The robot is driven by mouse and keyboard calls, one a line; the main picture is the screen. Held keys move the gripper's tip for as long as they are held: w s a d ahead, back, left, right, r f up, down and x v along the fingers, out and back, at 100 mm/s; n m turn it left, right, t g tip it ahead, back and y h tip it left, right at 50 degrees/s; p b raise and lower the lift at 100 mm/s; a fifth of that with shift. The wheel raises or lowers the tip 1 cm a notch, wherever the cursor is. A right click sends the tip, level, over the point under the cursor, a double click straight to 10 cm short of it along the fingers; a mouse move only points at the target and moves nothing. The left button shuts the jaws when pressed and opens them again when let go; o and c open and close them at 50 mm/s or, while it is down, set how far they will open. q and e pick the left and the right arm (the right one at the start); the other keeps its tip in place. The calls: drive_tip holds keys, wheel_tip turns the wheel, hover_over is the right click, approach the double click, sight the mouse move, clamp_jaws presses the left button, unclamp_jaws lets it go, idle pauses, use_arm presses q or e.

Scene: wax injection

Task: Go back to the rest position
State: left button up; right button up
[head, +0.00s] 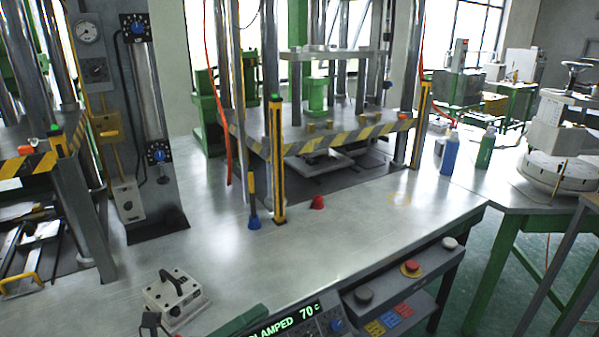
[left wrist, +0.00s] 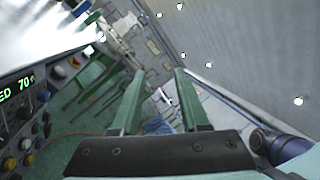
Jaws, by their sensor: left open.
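My left gripper (left wrist: 156,85) is open and empty in the left wrist view, its two green fingers apart and nothing between them. In the head view only a dark green part of what looks like my left gripper (head: 238,322) shows at the bottom edge, in front of the control panel. My right gripper is in neither view.
A grey worktable (head: 330,235) fills the middle, largely bare. A white block with a black handle (head: 175,298) sits at its front left. The control panel (head: 310,318) reads "CLAMPED 70". Presses stand behind; blue (head: 450,152) and green (head: 486,148) bottles stand right.

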use_arm(q)
drive_tip(key=a+f+n+t+y, duration=0.35)
drive_tip(key=f+n+y, duration=0.35)
drive_tip(key=n, duration=0.4)
drive_tip(key=a+f+n+t+y, duration=0.4)
drive_tip(key=f+n, duration=0.4)
drive_tip(key=n, duration=0.4)
drive_tip(key=s+a+f+n+g+y, duration=0.1)
drive_tip(key=s+f+n+g+y, duration=0.4)
drive_tip(key=s+f, duration=0.9)
wheel_tip(320, 180, down, 2)
drive_tip(key=n+g, duration=0.3)
drive_tip(key=n, duration=0.2)
drive_tip(key=shift+a+f+n, duration=0.2)
drive_tip(key=shift+a+n, duration=0.1)
drive_tip(key=shift+a, duration=0.05)
